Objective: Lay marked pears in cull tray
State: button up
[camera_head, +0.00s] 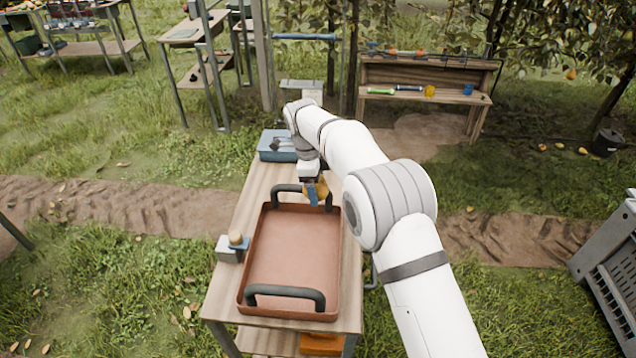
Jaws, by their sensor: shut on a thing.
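The cull tray is most likely the reddish-brown tray (290,255) with two dark handles on the wooden table; its floor looks empty. My gripper (315,192) points down at the tray's far end, close to the far handle. It is shut on a yellow-brown pear (322,186), which is partly hidden behind a blue finger. The pear appears to be over or just above the tray's far edge; the exact height cannot be told. Any mark on the pear is too small to see.
A blue bin (276,146) with dark items stands at the table's far left corner. A small grey block with a round wooden top (236,241) sits left of the tray. A shelf bench (425,85) stands behind, and a grey crate (612,262) at the right edge. Fallen pears lie near a dark bucket (607,142).

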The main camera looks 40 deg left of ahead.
jog(key=shift+f+b, duration=3.8)
jog(key=shift+f, duration=2.4)
jog(key=shift+f, duration=0.3)
jog(key=o, duration=1.2)
jog(key=shift+c, duration=0.2)
notch_tip(320, 180, up, 8)
jog(key=a+b, duration=0.1)
jog(key=shift+s+b, duration=0.25)
jog(key=shift+b, duration=0.1)
